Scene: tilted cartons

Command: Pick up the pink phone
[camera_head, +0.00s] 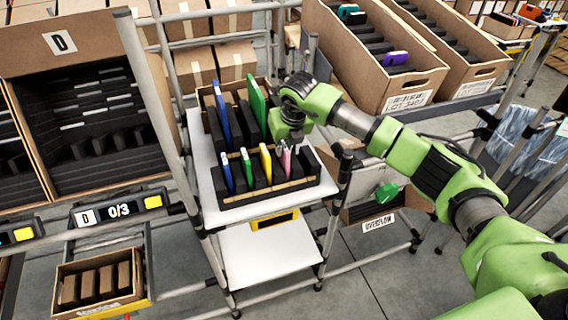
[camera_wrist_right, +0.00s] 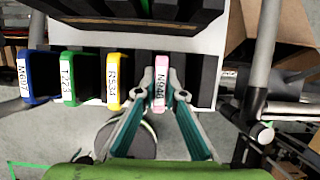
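The pink phone (camera_head: 286,160) stands upright in the front row of a black slotted rack on a white shelf. In the right wrist view the pink phone (camera_wrist_right: 162,72) shows a white label on its edge. My right gripper (camera_head: 288,142) points down directly above the pink phone. In the wrist view its two fingers (camera_wrist_right: 163,88) are open, one on each side of the phone, with narrow gaps seeming to remain. The phone's lower part is hidden in its slot. My left gripper is not in view.
Blue (camera_head: 227,173), green (camera_head: 246,168) and yellow (camera_head: 266,162) phones stand left of the pink one. Taller blue (camera_head: 221,113) and green (camera_head: 257,104) items stand behind. Rack posts and a carton (camera_head: 398,103) flank the shelf.

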